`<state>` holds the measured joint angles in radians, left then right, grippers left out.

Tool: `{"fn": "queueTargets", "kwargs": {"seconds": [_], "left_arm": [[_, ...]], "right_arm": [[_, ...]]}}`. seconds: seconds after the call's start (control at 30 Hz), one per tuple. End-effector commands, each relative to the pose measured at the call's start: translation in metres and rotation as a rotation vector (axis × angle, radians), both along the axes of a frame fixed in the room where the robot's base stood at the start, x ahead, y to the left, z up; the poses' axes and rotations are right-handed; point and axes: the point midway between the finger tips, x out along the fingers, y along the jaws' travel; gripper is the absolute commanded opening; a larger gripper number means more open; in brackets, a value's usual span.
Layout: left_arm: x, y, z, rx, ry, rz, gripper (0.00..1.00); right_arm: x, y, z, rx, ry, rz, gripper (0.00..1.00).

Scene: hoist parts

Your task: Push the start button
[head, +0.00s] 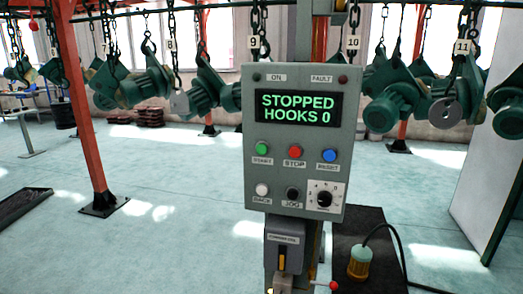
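A grey control panel (299,218) stands upright on a post at the middle of the head view. Its display (298,108) reads "STOPPED HOOKS 0" in green. The green start button (262,149), labelled START, is at the left of the upper button row. The red stop button (295,152) is in the middle and the blue reset button (329,156) is at the right. A white button (262,189), a black jog button (292,194) and a rotary dial (325,198) sit below. Neither of my grippers shows.
Green hoist parts (392,105) hang from numbered chain hooks on both sides behind the panel. A red post (85,110) stands at left. A dark stand with a yellow-green object (359,263) is at lower right. The pale floor (170,240) at left is mostly clear.

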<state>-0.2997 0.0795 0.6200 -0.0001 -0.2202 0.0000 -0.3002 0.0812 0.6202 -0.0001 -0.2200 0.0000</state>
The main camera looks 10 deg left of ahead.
Motion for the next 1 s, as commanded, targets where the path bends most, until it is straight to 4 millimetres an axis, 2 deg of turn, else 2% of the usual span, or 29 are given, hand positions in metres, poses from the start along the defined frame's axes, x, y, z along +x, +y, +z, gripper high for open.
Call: {"fn": "queueTargets", "kwargs": {"seconds": [0.17,0.5,1.0], "left_arm": [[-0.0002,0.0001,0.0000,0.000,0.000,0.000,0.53],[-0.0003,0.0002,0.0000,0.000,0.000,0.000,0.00],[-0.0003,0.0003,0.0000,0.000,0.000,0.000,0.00]], "right_arm": [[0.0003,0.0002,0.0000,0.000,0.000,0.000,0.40],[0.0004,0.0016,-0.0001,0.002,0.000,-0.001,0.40],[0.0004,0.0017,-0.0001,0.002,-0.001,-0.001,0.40]]}}
